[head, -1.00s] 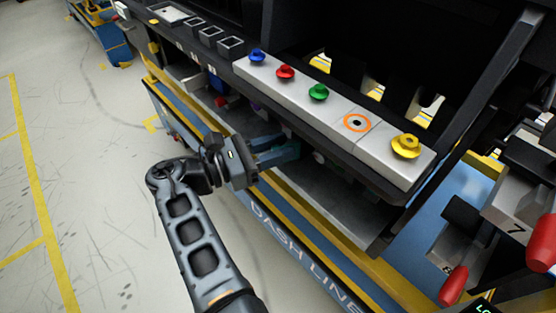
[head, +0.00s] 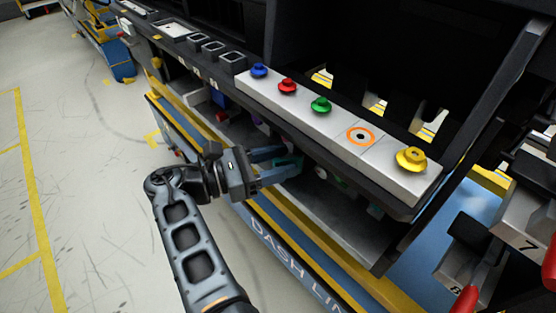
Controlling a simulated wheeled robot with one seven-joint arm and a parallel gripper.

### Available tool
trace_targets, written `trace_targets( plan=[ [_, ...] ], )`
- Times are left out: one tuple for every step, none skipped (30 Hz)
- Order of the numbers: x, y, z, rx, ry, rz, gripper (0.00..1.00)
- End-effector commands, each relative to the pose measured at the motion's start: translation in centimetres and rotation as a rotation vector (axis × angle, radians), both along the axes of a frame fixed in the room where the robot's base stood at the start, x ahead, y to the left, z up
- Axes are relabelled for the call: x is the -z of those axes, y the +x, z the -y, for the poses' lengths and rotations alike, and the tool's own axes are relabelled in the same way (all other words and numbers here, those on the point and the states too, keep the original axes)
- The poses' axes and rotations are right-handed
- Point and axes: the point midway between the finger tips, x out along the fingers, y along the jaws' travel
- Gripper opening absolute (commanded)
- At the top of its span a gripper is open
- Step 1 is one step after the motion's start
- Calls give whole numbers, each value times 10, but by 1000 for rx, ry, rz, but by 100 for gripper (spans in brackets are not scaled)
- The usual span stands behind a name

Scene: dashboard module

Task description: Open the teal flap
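My gripper (head: 282,163) reaches in from the left, under the overhanging button ledge of the dashboard module. Its two blue-grey fingers are apart, with a gap between them. A small teal patch (head: 297,161) shows just at the fingertips, in the shade under the ledge; it may be part of the teal flap. Most of the flap is hidden by the ledge and the fingers, so I cannot tell how far it is open or whether the fingers touch it.
The pale ledge (head: 378,150) above the gripper carries blue, red, green and yellow knobs and an orange-ringed hole. A grey shelf (head: 330,217) lies below. Red-handled levers (head: 465,300) stand at the right. The floor (head: 95,190) at the left is clear.

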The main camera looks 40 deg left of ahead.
Motion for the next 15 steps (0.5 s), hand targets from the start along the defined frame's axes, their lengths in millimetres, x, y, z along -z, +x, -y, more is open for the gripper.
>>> trace_targets(
  plan=[
    [0,0,0,0,0,0,48],
    [0,0,0,0,0,0,48],
    [0,-1,-1,-1,0,0,48],
    [0,-2,-1,-1,0,0,48],
    [0,-4,-2,-2,0,0,48],
    [1,-6,-4,-2,0,0,48],
    [1,-9,-6,-3,0,0,48],
    [1,-13,-8,-4,0,0,48],
    [1,-19,-11,-4,0,0,48],
    [1,-24,-13,-4,0,0,48],
    [1,-28,-15,-4,0,0,48],
    [1,-34,-18,-4,0,0,48],
    [1,-39,-21,-4,0,1,48],
    [1,-43,-23,-4,0,1,48],
    [1,-48,-25,-3,0,0,48]
  ],
)
